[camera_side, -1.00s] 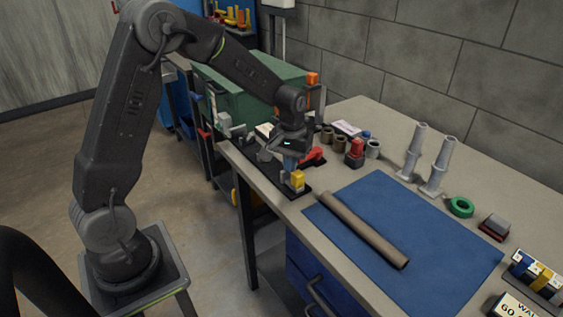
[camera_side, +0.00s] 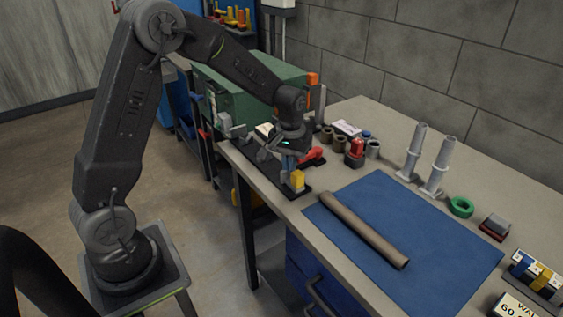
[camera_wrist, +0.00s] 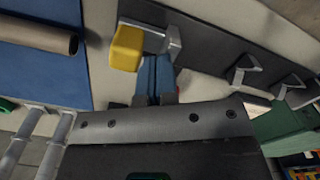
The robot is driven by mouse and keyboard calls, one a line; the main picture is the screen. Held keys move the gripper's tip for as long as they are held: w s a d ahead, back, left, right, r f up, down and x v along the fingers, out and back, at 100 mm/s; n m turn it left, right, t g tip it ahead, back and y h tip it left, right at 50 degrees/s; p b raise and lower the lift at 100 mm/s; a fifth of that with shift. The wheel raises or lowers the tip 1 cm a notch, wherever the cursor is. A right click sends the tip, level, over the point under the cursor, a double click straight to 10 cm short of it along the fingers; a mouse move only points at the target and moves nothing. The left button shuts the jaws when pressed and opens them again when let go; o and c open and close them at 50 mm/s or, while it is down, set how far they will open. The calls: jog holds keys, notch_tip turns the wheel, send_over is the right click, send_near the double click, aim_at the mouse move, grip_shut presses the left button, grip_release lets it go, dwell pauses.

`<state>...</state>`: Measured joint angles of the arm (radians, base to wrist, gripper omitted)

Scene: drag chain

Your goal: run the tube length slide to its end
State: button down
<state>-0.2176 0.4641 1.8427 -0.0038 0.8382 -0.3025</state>
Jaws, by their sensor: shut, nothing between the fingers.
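The slide's yellow block (camera_side: 298,180) stands at the near end of a black rail (camera_side: 268,181) along the table's left edge. In the wrist view the yellow block (camera_wrist: 127,47) sits against a grey metal bracket (camera_wrist: 172,42) on the rail (camera_wrist: 212,44). My gripper (camera_side: 288,161) is above the rail, just behind the yellow block. Its blue fingers (camera_wrist: 153,78) are shut with nothing between them, close beside the block and bracket. I cannot tell if they touch. A brown tube (camera_side: 365,229) lies on the blue mat (camera_side: 440,240), apart from the gripper.
A red clamp-like part (camera_side: 313,156) and a red-topped block (camera_side: 355,152) stand close to my gripper. Two grey upright posts (camera_side: 440,165) and a green ring (camera_side: 461,206) are farther right. A green case (camera_side: 235,95) is behind. The mat's right part is clear.

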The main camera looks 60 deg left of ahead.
jog(key=shift+a, duration=0.45)
jog(key=shift+r, duration=0.15)
notch_tip(320, 180, up, 8)
dwell(0.6)
jog(key=s+d+r+m+t, duration=0.2)
jog(key=s+d, duration=0.1)
jog(key=s, duration=0.4)
jog(key=s+d+r+m+t, duration=0.1)
jog(key=s+d+r+m, duration=0.1)
jog(key=s, duration=0.5)
jog(key=s+d+r+m+t, duration=0.2)
jog(key=s+d+r, duration=0.2)
jog(key=s, duration=0.4)
jog(key=shift+d+t, duration=0.3)
jog(key=shift+d, duration=0.3)
